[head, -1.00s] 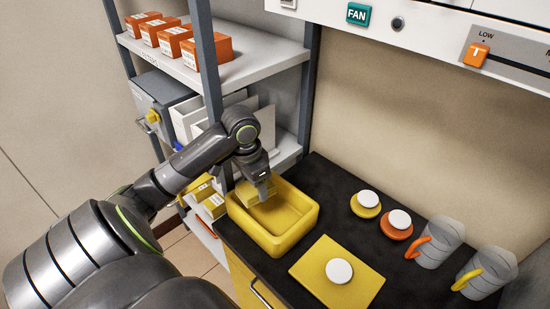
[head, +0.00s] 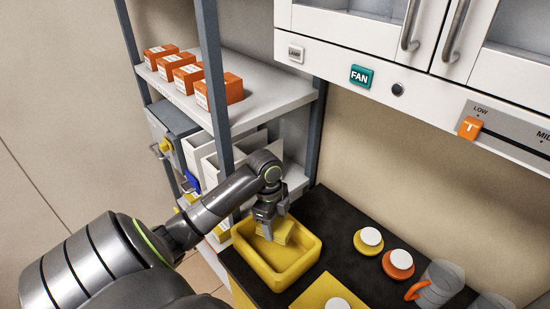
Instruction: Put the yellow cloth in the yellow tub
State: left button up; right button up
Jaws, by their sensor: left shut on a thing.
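The yellow tub (head: 311,257) stands at the left end of the black bench top. The folded yellow cloth (head: 283,232) is at the back part of the tub, within its outline. My left gripper (head: 267,234) points down over the tub and is shut on the cloth. The gripper fingers hide part of the cloth. I cannot tell whether the cloth touches the tub floor. My right gripper is not in view.
A yellow mat (head: 314,291) with a white-topped piece lies in front of the tub. Yellow and orange discs with white tops (head: 371,237) (head: 401,259) and clear jugs (head: 440,285) stand to the right. A grey shelf rack (head: 262,107) with orange boxes rises behind my left arm.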

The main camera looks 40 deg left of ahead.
pick_arm(q)
send_over(276, 251)
jog(key=f, duration=0.4)
jog(key=shift+s+a+f+p, duration=0.1)
jog(key=shift+a+f+p, duration=0.1)
jog(key=shift+f+p, duration=0.15)
notch_tip(276, 251, down, 4)
jog(key=shift+r+p, duration=0.15)
jog(key=shift+p, duration=0.15)
jog(key=shift+f, duration=0.5)
jog(key=shift+f, duration=0.1)
jog(key=shift+f, duration=0.1)
jog(key=o, duration=1.2)
